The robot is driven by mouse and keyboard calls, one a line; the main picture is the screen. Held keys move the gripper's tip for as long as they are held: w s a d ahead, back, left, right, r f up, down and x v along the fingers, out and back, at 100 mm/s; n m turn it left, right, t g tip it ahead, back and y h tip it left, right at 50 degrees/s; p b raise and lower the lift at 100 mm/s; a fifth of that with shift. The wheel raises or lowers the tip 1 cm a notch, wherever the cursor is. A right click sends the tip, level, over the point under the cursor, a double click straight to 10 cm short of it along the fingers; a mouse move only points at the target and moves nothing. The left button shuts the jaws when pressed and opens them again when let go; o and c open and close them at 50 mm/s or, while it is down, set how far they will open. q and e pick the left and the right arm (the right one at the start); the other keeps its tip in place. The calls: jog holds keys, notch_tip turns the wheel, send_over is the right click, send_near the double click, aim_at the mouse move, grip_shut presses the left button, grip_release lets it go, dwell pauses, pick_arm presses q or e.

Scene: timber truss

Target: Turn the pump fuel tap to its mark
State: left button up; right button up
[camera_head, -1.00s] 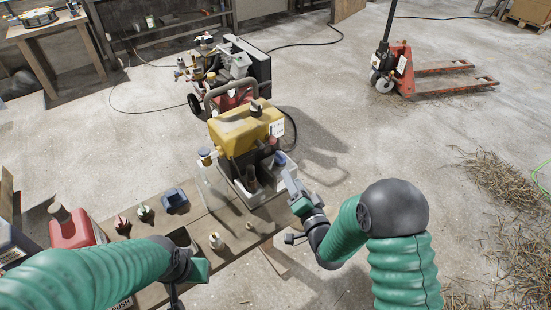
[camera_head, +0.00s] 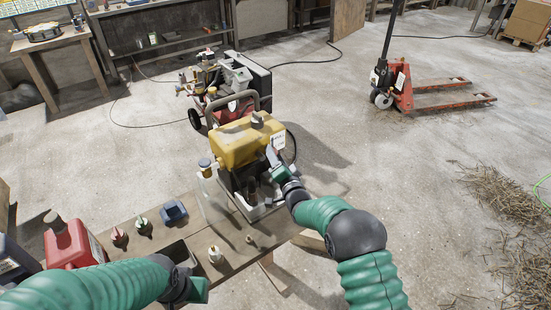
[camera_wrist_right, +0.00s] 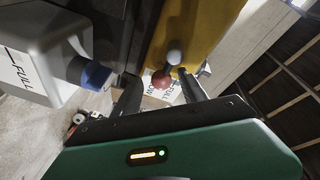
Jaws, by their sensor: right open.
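The pump (camera_head: 238,143) with its yellow tank stands on the end of the wooden bench. My right gripper (camera_head: 271,157) is at the tank's right side, beside a white label. In the right wrist view, a small part with a red ball (camera_wrist_right: 160,80) and a pale grey ball (camera_wrist_right: 174,57) shows against the yellow tank; it looks like the tap. The open fingers of my right gripper (camera_wrist_right: 160,95) point toward it, one on each side, with no clear contact. The tap's mark cannot be made out. My left gripper (camera_head: 188,287) is low over the bench; its fingers are unclear.
Another wheeled machine (camera_head: 235,80) stands behind the pump.

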jog(key=shift+a, duration=0.1)
grip_shut()
